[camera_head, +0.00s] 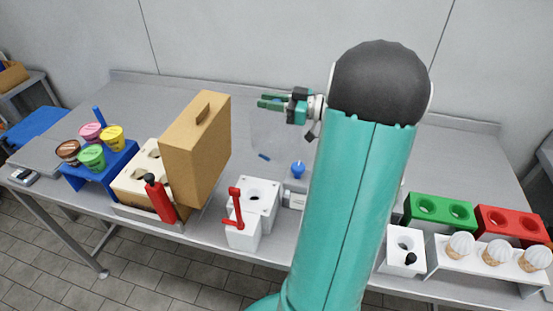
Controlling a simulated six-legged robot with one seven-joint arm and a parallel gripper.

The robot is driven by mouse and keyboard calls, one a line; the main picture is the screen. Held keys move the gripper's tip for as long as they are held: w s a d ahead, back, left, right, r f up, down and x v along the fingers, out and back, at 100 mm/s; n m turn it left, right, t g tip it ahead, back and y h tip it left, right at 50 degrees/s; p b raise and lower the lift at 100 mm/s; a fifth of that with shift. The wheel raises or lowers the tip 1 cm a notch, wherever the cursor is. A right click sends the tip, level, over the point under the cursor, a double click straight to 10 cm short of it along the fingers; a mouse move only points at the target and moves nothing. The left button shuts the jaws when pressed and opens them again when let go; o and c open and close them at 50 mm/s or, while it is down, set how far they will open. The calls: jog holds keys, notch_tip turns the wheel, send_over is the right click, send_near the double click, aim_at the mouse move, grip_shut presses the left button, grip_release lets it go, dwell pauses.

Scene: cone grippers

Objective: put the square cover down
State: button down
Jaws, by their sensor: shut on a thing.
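My gripper (272,102) is at the upper middle, above the back of the table, with its green fingers pointing left. It is shut on a faint, see-through cover (275,132) that hangs below the fingers. The cover's edges are hard to make out, and I cannot tell whether its lower edge touches the table. My large teal arm stands in front and hides part of the table to the right of the gripper.
A tan box (190,150) with a handle stands left of the gripper. A white block with a red lever (236,208) and a blue knob (298,170) are in front. Green (440,209) and red (512,222) holders stand right. The table's back (175,88) is clear.

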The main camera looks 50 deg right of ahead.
notch_tip(320, 180, down, 10)
jog(key=shift+r, duration=0.25)
jog(key=shift+f, duration=0.15)
jog(key=c, duration=1.2)
grip_release()
jog(key=shift+c, duration=0.2)
send_near(297, 134)
jog(key=x, duration=0.5)
jog(key=shift+w+a, duration=0.2)
jog(key=shift+w, duration=0.05)
